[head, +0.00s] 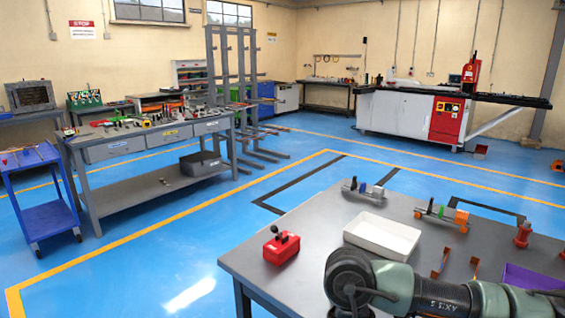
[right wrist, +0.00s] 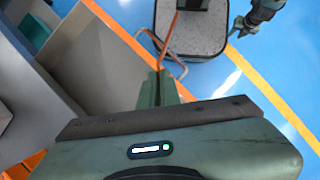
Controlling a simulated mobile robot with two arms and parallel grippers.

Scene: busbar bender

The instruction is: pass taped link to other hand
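In the right wrist view a thin copper-coloured bent link (right wrist: 170,45) stands out from the fingertips of my right gripper (right wrist: 158,88). The fingers look closed on its near end. Tape on it cannot be made out. What appears to be my left gripper (right wrist: 238,27) is small at the top right of that view, apart from the link; its finger opening is too small to judge. Neither gripper shows in the head view, where only a green-grey arm of mine crosses the bottom right.
In the head view a grey table (head: 315,215) bears a white tray (head: 382,238), a red box (head: 282,247), bent copper strips (head: 440,262) and a purple item (head: 530,277). A workbench (head: 150,140), a blue cart (head: 45,190) and the bender (head: 410,110) stand farther off.

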